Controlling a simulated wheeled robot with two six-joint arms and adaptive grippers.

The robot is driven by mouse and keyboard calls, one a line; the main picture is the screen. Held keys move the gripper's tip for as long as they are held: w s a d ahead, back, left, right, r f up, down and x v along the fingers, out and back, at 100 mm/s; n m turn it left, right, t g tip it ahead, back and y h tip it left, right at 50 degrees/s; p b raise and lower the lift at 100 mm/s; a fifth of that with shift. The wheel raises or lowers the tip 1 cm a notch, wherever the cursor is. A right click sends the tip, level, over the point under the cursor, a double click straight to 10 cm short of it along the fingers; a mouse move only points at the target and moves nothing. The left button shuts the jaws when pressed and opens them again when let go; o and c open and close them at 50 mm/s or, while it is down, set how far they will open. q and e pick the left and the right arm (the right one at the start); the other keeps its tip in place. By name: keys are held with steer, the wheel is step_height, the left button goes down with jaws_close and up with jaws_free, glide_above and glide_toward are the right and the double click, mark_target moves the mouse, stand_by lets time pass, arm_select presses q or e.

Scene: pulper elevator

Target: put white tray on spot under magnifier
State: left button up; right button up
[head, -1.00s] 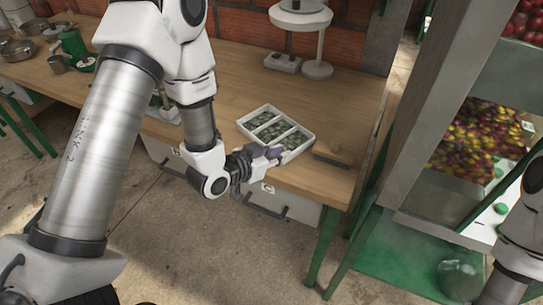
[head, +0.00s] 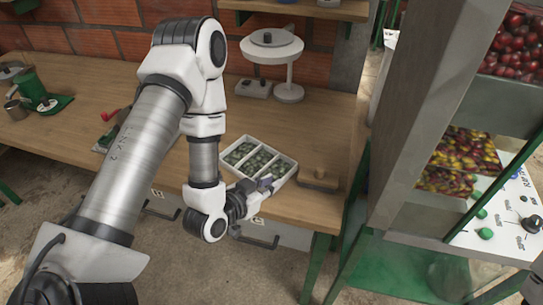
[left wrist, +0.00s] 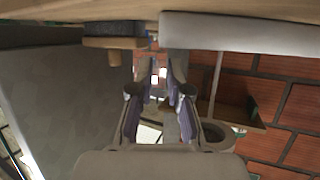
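The white tray (head: 291,166) holds green beans in its compartments and lies near the front edge of the wooden table. In the left wrist view its pale side (left wrist: 245,32) runs along the upper right. My left gripper (head: 266,184) is at the tray's front right corner. In the left wrist view its fingers (left wrist: 161,72) are apart with nothing between them; whether they touch the tray I cannot tell. The white magnifier (head: 272,42) stands at the back of the table on a round base (head: 288,93).
A wooden block (head: 319,181) sits right of the tray. A small white device (head: 254,88) stands left of the magnifier base. Bare table (head: 315,125) lies between tray and magnifier. A grey machine (head: 429,110) with coffee cherries stands right of the table.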

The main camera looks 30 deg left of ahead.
mark_target(285, 177)
arm_select(q)
steer(key=shift+s+f, duration=0.2)
steer(key=shift+s, duration=0.05)
steer(key=shift+f, duration=0.15)
steer(key=p+x, duration=0.1)
steer(key=x, duration=0.6)
steer(key=shift+w+f+p, duration=0.15)
steer(key=shift+w+p, duration=0.2)
jaws_close()
